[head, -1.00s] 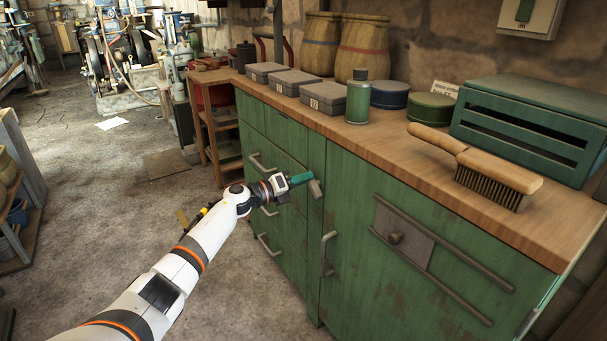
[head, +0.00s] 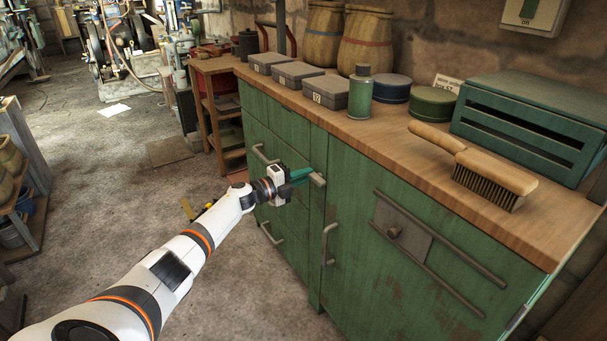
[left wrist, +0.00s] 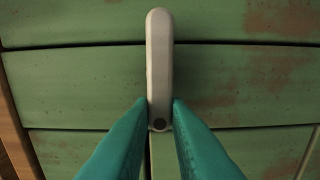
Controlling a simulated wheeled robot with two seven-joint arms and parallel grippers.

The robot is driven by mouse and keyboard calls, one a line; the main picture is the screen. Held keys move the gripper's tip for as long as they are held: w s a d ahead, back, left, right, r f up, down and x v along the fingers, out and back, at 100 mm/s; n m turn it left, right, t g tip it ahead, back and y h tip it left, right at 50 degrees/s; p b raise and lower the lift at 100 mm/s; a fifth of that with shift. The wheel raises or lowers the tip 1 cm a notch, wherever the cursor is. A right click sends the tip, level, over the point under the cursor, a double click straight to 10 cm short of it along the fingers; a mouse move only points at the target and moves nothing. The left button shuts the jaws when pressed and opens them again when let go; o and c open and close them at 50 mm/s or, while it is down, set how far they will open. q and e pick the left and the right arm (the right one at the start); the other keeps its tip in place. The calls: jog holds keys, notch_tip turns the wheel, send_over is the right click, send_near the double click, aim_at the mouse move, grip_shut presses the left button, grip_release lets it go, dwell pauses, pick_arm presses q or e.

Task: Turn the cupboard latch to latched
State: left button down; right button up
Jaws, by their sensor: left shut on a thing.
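The cupboard latch (head: 318,180) is a short grey bar on the green cupboard's front, left of the large door. In the left wrist view the latch (left wrist: 159,60) crosses the panel seams and runs roughly along the wooden top's edge. A dark dot shows at its near end. My left gripper (head: 309,176) has teal fingers at the latch. In the left wrist view its fingers (left wrist: 160,106) are shut on the bar, one on each side, near the dotted end. In the head view the fingers hide part of the latch. My right gripper is not in view.
The green cupboard (head: 360,260) has a door handle (head: 328,243) right of the latch and drawer handles (head: 268,233) to the left. A sliding plate with a knob (head: 394,232) is on the door. A brush (head: 480,170), tins and boxes stand on the top. The floor at left is mostly clear.

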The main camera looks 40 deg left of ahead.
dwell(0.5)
pick_arm(q)
jog(key=c, duration=1.4)
grip_release()
jog(key=p+v, duration=0.2)
jog(key=v, duration=1)
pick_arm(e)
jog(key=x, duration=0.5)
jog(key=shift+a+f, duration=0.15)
pick_arm(q)
jog(key=shift+f, duration=0.1)
